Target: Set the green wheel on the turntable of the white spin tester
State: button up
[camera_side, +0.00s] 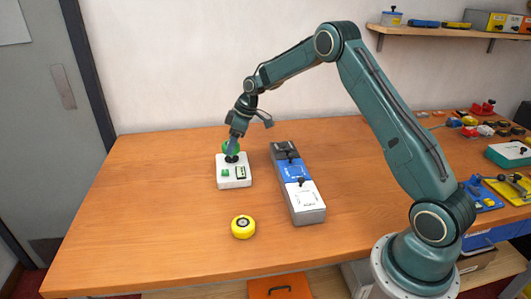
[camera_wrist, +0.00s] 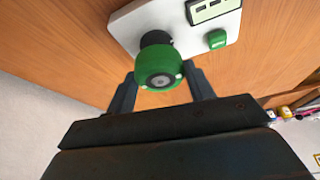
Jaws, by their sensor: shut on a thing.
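The green wheel (camera_side: 226,148) is between the fingers of my gripper (camera_side: 232,146), which is shut on it. In the wrist view the wheel (camera_wrist: 158,68) shows its round end with a grey centre, with the fingertips of my gripper (camera_wrist: 163,88) on either side. The white spin tester (camera_side: 234,181) stands on the bench under the wheel. Its black turntable (camera_wrist: 156,37) shows just beyond the wheel in the wrist view. The wheel is over or against the turntable; I cannot tell whether they touch.
A yellow wheel (camera_side: 243,227) lies on the bench in front of the tester. A long block with grey, blue and white sections (camera_side: 312,216) and black knobs stands to the tester's right. The bench (camera_side: 155,200) is clear to the left. Various items crowd the far right.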

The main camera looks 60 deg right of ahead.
jog(key=shift+f, duration=1.05)
dwell(0.4)
jog(key=o, duration=1.4)
jog(key=shift+r, duration=3.75)
jog(key=shift+r, duration=2)
